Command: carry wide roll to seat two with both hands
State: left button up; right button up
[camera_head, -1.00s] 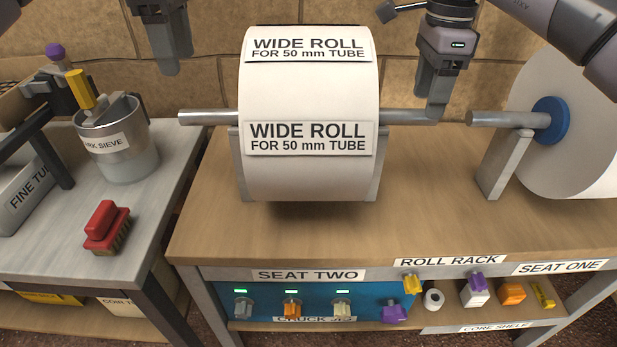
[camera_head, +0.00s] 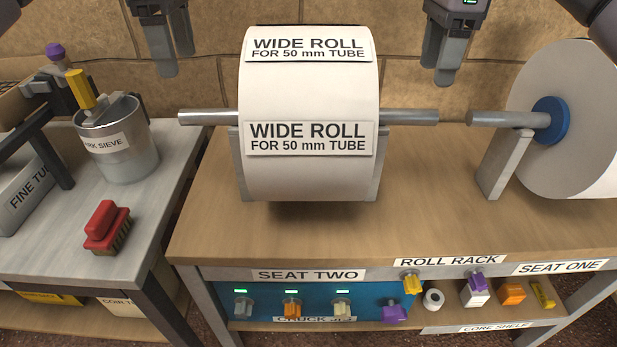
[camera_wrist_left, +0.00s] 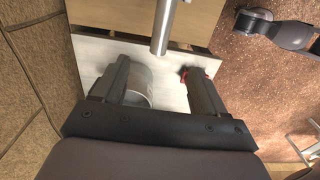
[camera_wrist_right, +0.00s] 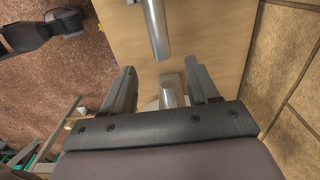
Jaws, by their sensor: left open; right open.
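The wide roll (camera_head: 309,182) is a big white paper roll on a grey metal bar (camera_head: 408,116). The bar rests on two upright supports (camera_head: 240,165) above the seat two label (camera_head: 308,275). My left gripper (camera_head: 172,72) is open and empty, above and behind the bar's left end, which also shows in the left wrist view (camera_wrist_left: 164,35). My right gripper (camera_head: 441,75) is open and empty above the bar's right end, which also shows in the right wrist view (camera_wrist_right: 157,35). Neither gripper touches the bar.
A second white roll (camera_head: 570,110) with a blue hub (camera_head: 553,120) stands at seat one on the right, its bar end close to the wide roll's bar. On the left, a side table (camera_head: 60,265) holds a bark sieve (camera_head: 130,160) and a red brush (camera_head: 103,222).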

pick_arm(q)
notch_tip(320, 180, up, 7)
jog(key=p, duration=0.9)
pick_arm(e)
notch_tip(320, 180, up, 10)
jog(key=shift+f, duration=0.25)
jog(key=shift+o, duration=1.2)
pick_arm(q)
notch_tip(320, 180, up, 9)
jog(key=p, duration=0.9)
jog(key=shift+r+p, duration=0.15)
jog(key=shift+p, duration=0.25)
pick_arm(e)
notch_tip(320, 180, up, 7)
